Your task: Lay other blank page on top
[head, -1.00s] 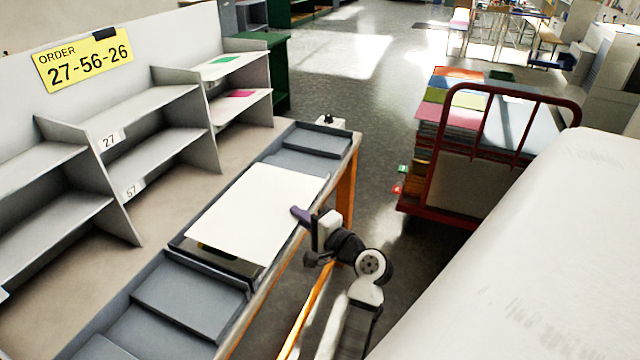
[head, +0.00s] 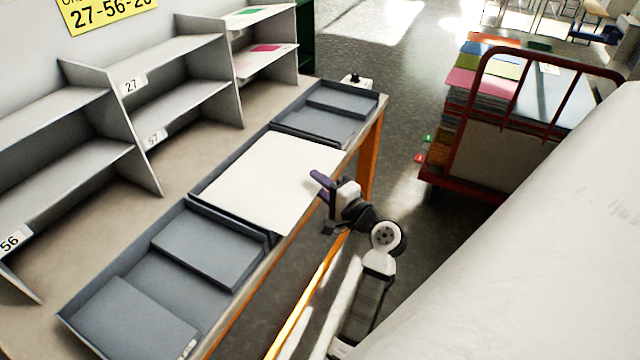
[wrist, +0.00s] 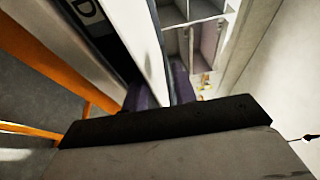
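A blank white page (head: 268,180) lies flat over the middle tray of the long table and covers most of it. My gripper (head: 322,184), with purple fingers, is at the page's right edge. In the wrist view the page (wrist: 146,45) shows nearly edge-on, running between the purple fingers (wrist: 160,88), which are shut on it. I cannot tell whether the page touches what is under it; anything beneath it is hidden. A dark tray wall (wrist: 97,25) with a letter D is beside the page.
Grey trays stand at the near end (head: 207,247) and far end (head: 335,108) of the table. Shelves (head: 180,110) with number labels stand behind, with a green and a pink sheet (head: 266,48). A red cart (head: 485,165) with stacked coloured paper stands at right.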

